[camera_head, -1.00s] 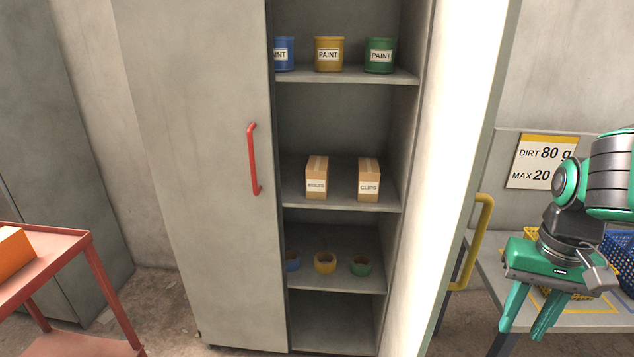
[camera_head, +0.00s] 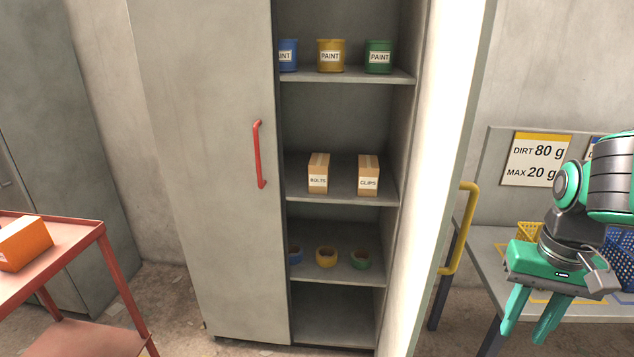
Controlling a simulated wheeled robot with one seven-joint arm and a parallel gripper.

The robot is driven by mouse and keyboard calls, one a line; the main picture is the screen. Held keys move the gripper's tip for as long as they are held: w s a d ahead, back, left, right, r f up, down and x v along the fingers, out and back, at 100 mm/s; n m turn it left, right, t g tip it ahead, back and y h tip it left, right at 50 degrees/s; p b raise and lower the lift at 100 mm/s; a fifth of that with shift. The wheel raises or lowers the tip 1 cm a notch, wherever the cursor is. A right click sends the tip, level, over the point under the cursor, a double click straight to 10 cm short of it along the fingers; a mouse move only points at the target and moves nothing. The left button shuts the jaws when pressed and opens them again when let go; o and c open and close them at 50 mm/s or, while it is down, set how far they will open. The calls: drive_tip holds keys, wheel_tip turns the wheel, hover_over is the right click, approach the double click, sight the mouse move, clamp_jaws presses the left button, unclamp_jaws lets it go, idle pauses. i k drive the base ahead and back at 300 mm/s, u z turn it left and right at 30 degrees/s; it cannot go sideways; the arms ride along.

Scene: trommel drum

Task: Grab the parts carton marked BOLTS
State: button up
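The BOLTS carton (camera_head: 318,174) is a small brown box with a white label. It stands upright on the middle shelf (camera_head: 340,194) of the grey cabinet. A like carton marked CLIPS (camera_head: 368,175) stands to its right, with a gap between them. My gripper (camera_head: 528,328) is at the lower right, outside the cabinet and well apart from the cartons. Its two green fingers point down and are spread apart, with nothing seen between them.
The cabinet's left door (camera_head: 205,170) with a red handle (camera_head: 259,155) is shut. Its right door (camera_head: 440,170) with a yellow handle (camera_head: 461,230) stands open, between the shelves and my gripper. A red cart (camera_head: 75,250) is at left; a table (camera_head: 487,262) with baskets is at right.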

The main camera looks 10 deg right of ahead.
sight(319, 164)
drive_tip(key=k, duration=1.05)
drive_tip(key=u, duration=0.4)
drive_tip(key=i, duration=0.4)
drive_tip(key=u, duration=0.75)
drive_tip(key=i, duration=1.6)
drive_tip(key=z, duration=0.3)
